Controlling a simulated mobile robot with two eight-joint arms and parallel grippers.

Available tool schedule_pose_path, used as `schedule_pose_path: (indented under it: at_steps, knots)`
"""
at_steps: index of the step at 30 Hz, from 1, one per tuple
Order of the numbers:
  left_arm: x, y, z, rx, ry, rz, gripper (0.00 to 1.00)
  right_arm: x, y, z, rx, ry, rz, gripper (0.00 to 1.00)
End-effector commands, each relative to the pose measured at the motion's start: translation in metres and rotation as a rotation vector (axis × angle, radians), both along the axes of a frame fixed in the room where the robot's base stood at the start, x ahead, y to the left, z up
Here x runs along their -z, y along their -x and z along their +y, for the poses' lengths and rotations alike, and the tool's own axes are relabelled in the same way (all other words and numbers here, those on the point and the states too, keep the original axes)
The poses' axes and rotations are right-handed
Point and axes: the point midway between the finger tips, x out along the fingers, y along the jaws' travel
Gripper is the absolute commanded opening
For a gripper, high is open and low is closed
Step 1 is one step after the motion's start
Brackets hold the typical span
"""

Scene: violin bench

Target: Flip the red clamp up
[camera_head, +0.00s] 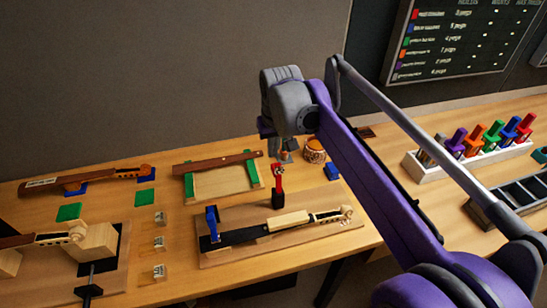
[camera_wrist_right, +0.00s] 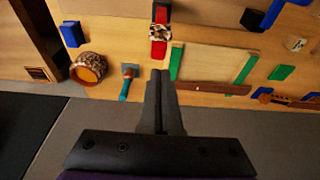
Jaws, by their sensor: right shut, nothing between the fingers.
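The red clamp (camera_head: 277,181) stands about upright at the back edge of a wooden jig board (camera_head: 345,219), on a dark base. In the right wrist view the red clamp (camera_wrist_right: 158,48) lies beyond my fingertips, with a brown-and-pale patterned piece across its middle. A violin neck (camera_head: 290,220) with a black fingerboard lies along the board. A blue clamp (camera_head: 212,222) stands at the board's left end. My right gripper (camera_head: 285,156) is shut and empty, behind and above the red clamp in the head view. In the wrist view its fingertips (camera_wrist_right: 160,73) appear apart from the clamp. My left gripper is not in view.
A wooden frame with green strips (camera_head: 250,174) sits left of my right gripper. A round orange-brown jar (camera_head: 315,151) and a blue block (camera_head: 331,172) are to its right. A teal-handled tool (camera_wrist_right: 126,86) lies near my fingers. A rack of coloured handles (camera_head: 425,168) stands farther right.

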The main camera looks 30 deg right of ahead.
Motion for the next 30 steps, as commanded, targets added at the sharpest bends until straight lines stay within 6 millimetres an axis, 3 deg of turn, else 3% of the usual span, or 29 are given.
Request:
schedule_pose_path:
  at_steps: [6, 19, 24, 30]
  knots:
    - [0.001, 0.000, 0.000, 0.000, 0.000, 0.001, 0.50, 0.023, 0.003, 0.001, 0.000, 0.000, 0.000, 0.00]
    - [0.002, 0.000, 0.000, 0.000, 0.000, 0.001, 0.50, 0.027, 0.003, 0.001, 0.000, 0.000, 0.000, 0.00]
    - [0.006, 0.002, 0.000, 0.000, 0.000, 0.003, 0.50, 0.041, -0.006, -0.001, 0.000, 0.000, 0.002, 0.00]
    - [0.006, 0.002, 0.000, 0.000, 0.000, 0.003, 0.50, 0.043, -0.005, -0.001, 0.000, -0.002, 0.006, 0.00]
